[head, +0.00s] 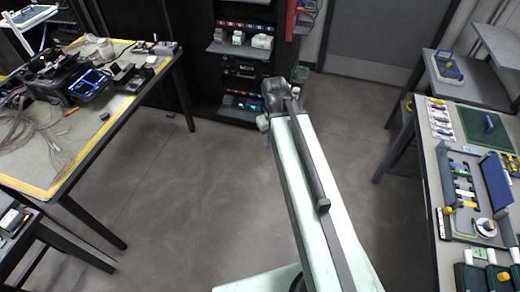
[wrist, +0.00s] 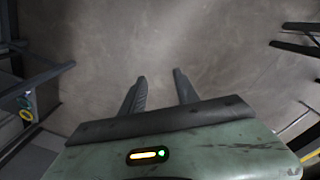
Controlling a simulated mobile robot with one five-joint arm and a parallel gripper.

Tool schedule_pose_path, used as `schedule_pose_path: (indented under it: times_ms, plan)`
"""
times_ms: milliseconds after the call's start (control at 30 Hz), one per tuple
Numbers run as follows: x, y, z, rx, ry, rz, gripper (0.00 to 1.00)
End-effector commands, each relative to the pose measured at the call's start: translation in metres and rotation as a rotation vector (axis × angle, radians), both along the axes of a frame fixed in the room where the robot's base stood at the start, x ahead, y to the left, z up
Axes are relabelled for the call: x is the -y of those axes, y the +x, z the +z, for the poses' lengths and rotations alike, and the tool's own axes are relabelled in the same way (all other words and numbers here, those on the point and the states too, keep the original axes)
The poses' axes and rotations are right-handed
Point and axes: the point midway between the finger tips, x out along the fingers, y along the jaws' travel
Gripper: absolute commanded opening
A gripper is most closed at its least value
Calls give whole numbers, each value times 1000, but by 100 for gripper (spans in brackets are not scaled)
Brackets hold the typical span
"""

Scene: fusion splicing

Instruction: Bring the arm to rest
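My gripper (wrist: 160,88) shows in the wrist view with its two dark fingers apart and nothing between them. Beyond the fingers there is only bare grey floor. In the head view my pale green arm reaches forward over the open floor, between the two tables. Its far end is dark and small there, and the fingers cannot be made out. The arm touches nothing that I can see.
A yellow-edged table (head: 118,98) on the left bears a fusion splicer (head: 62,78) and loose fibres. A dark equipment rack (head: 205,85) stands behind. A workbench (head: 428,160) on the right bears a tool case (head: 462,222) and a green mat (head: 475,118). Floor (head: 180,200) between is clear.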

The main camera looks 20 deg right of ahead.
Motion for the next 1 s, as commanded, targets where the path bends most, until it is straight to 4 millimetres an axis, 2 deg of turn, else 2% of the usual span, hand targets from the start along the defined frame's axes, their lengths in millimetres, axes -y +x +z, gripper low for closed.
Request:
schedule_pose_path:
  times_ms: [33, 100, 200, 1000]
  plan:
    - [-31, -12, 0, -3, 13, -27, 37]
    - [-57, -21, 0, -9, 29, -73, 37]
    - [-75, -25, 0, -14, 37, -104, 37]
    - [-75, -23, 0, -14, 38, -110, 37]
